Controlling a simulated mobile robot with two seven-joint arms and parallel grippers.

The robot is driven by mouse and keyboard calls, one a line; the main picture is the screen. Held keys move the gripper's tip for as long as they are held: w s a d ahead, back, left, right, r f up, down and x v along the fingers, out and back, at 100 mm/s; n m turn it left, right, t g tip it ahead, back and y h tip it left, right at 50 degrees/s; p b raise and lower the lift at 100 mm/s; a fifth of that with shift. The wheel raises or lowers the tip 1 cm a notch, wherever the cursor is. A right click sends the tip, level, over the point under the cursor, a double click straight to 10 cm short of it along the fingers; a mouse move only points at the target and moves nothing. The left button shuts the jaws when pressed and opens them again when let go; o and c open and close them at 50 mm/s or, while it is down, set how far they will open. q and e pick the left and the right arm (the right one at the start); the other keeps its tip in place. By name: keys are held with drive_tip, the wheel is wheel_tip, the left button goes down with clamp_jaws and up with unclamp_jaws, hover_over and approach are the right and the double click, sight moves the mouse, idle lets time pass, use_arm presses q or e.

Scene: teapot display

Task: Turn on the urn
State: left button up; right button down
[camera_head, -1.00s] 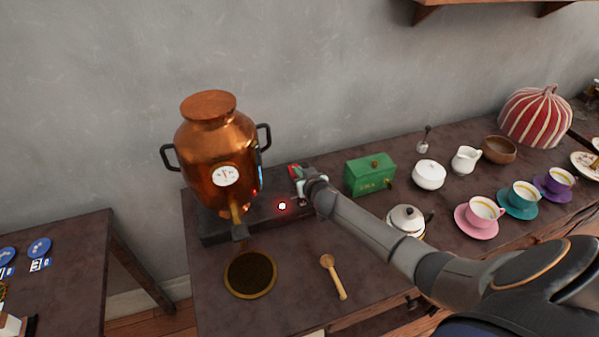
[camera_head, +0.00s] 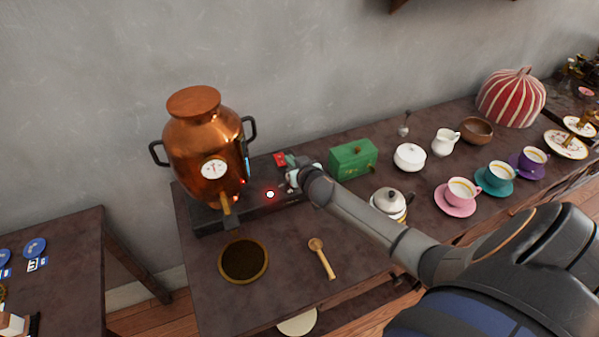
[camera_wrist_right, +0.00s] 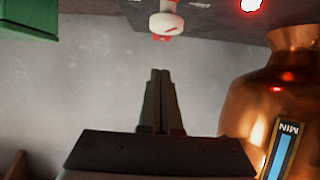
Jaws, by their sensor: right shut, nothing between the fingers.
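The copper urn (camera_head: 205,150), with a dial and a brass spout, stands on a dark base (camera_head: 232,207). A small red light (camera_head: 270,194) glows on the base's front; it also shows in the right wrist view (camera_wrist_right: 250,5). That view, upside down, shows a white knob (camera_wrist_right: 166,22) with red marks on the base, and the urn's copper side (camera_wrist_right: 262,95) with a blue level strip. My right gripper (camera_wrist_right: 160,72) is shut and empty, its tips apart from the knob in the picture. In the head view my right gripper (camera_head: 292,178) is over the base's right end, partly hiding it.
A small red item (camera_head: 280,159) lies behind my right gripper. Cups on saucers stand further right.

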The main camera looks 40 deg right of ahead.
drive_tip(key=s+a, duration=0.1)
drive_tip(key=s, duration=0.5)
drive_tip(key=shift+a+r, duration=0.2)
drive_tip(key=shift+r, duration=0.15)
